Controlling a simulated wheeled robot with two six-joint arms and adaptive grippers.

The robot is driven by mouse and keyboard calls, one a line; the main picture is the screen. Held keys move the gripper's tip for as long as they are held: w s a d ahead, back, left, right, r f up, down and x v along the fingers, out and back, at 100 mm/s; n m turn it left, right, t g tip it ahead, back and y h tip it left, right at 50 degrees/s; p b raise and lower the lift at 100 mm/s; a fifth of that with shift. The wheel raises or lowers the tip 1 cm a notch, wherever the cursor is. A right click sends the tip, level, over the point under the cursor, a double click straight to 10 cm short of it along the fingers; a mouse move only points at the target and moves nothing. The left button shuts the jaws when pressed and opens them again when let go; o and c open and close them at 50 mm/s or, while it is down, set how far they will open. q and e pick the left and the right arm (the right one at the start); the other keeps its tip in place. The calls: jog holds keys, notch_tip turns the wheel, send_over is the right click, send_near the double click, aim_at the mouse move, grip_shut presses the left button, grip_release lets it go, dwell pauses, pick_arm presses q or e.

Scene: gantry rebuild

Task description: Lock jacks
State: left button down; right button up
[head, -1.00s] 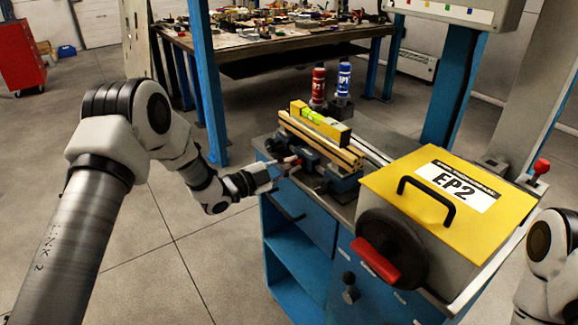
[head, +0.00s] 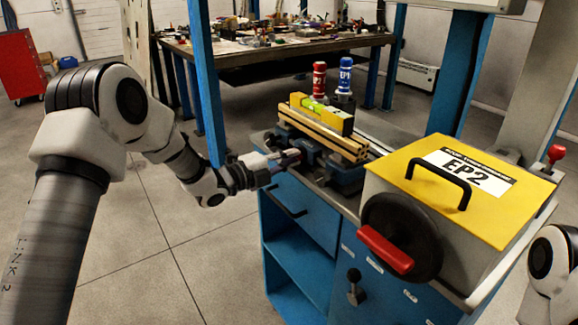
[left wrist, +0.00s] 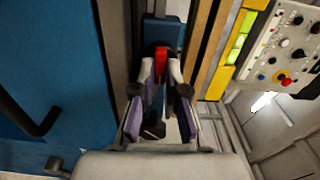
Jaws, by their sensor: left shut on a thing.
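Blue jacks stand under a wooden beam (head: 318,137) on the bench; the near right one (head: 347,180) shows in the head view. My left gripper (head: 287,158) reaches in from the left at the left jack. In the left wrist view, its two fingers (left wrist: 161,80) are shut on a red lever (left wrist: 161,60) in front of a blue jack body (left wrist: 162,32). The fingers hide the lever in the head view. Part of my right arm shows at the right edge; its gripper is out of view.
A yellow level (head: 321,115) lies on the beam. Red (head: 319,80) and blue (head: 344,77) bottles stand behind it. A yellow-lidded EP2 box (head: 400,165) with a red-handled wheel (head: 385,250) stands right. A blue gantry post (head: 206,80) rises left of the bench. The floor at left is clear.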

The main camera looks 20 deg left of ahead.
pick_arm(q)
jog(key=shift+f+m, duration=0.1)
jog(key=shift+m, duration=0.3)
jog(key=shift+d, duration=0.1)
jog(key=c, duration=1.5)
grip_release()
jog(key=v, duration=1.2)
